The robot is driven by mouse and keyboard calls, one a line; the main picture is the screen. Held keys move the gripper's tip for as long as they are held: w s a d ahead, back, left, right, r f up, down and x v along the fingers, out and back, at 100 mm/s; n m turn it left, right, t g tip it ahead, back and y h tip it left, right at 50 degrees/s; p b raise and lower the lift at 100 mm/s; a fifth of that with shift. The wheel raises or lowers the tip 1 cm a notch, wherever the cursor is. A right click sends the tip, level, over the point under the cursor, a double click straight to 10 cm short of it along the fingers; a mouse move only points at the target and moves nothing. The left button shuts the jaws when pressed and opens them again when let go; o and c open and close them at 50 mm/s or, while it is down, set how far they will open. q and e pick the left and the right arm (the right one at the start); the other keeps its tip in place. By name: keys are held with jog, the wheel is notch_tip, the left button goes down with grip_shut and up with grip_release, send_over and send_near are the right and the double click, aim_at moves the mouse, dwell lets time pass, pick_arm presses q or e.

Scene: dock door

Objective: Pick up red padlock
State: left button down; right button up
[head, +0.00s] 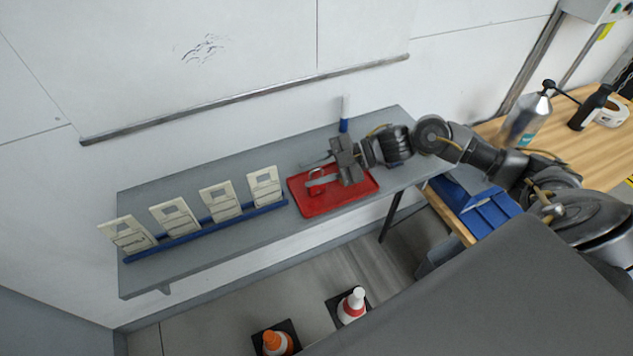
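The red padlock (315,189) sits in the red tray (352,197) on the grey wall shelf. Its body is hard to tell from the tray of the same colour; a small pale shackle shows above it. My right gripper (318,172) reaches in from the right over the tray, its fingers pointing left. The two fingers are apart, with the nearer one close to the padlock's shackle. I cannot tell whether they touch it. My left gripper is not in view.
Several cream tags or cards stand in a blue rack (208,230) left of the tray. A wooden bench (570,130) with a silver bottle (525,117) is at right.

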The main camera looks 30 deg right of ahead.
jog(key=shift+c, duration=0.4)
grip_shut()
jog(key=shift+r, duration=0.1)
jog(key=shift+r+p, duration=0.6)
jog(key=shift+p, duration=0.1)
notch_tip(320, 180, up, 2)
jog(key=shift+r+p, duration=0.2)
jog(key=shift+p, duration=0.85)
jog(key=s+d+r+p, duration=0.7)
jog(key=d+r+p, duration=0.1)
jog(key=d, duration=0.3)
jog(key=shift+s+d+r, duration=0.35)
jog(key=shift+d+r, duration=0.05)
jog(key=shift+r, duration=0.2)
